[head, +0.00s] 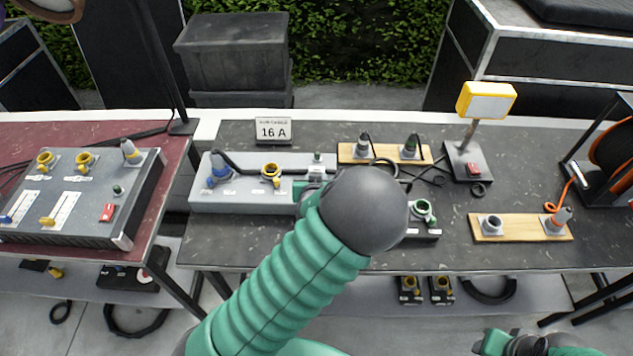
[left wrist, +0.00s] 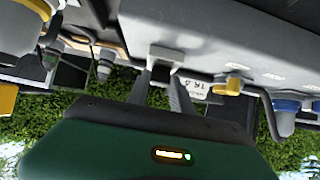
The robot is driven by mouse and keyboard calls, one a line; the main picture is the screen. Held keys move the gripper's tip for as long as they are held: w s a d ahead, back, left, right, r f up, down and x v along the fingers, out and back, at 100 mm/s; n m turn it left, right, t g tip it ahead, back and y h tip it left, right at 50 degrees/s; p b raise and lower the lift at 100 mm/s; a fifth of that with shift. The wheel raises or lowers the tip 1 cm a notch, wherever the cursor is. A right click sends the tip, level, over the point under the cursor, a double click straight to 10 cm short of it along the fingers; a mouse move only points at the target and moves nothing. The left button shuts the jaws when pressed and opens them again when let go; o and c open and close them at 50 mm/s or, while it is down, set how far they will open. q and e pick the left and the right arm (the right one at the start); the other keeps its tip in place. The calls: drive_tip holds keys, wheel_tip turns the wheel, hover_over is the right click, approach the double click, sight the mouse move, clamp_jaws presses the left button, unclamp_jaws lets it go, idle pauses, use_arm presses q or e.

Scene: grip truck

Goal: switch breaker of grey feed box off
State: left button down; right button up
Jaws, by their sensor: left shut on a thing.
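The grey feed box (head: 245,201) lies on the dark table left of the middle, with a blue plug (head: 219,170) and a yellow socket (head: 271,174) on top. In the left wrist view its grey body (left wrist: 225,40) fills the upper right. My left gripper (head: 312,188) is at the box's right part, largely hidden by my wrist. In the left wrist view the left gripper (left wrist: 162,80) has its fingers shut on a small grey block, the breaker (left wrist: 166,53). The breaker's setting cannot be read. My right gripper (head: 497,342) is at the bottom right, away from the box; its jaws are unclear.
A 16 A sign (head: 273,131) stands behind the box. A wooden board with plugs (head: 350,152), a yellow lamp (head: 487,100) and another board (head: 520,228) are to the right. A larger panel (head: 80,195) is on the red table at left. The table front between is clear.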

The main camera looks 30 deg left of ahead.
use_arm(q)
drive_tip(key=shift+s+d+f, duration=0.15)
drive_tip(key=shift+f, duration=0.1)
drive_tip(key=c, duration=1.5)
unclamp_jaws()
drive_tip(key=shift+c, duration=0.2)
drive_tip(key=o, duration=0.4)
drive_tip(key=shift+r, duration=0.1)
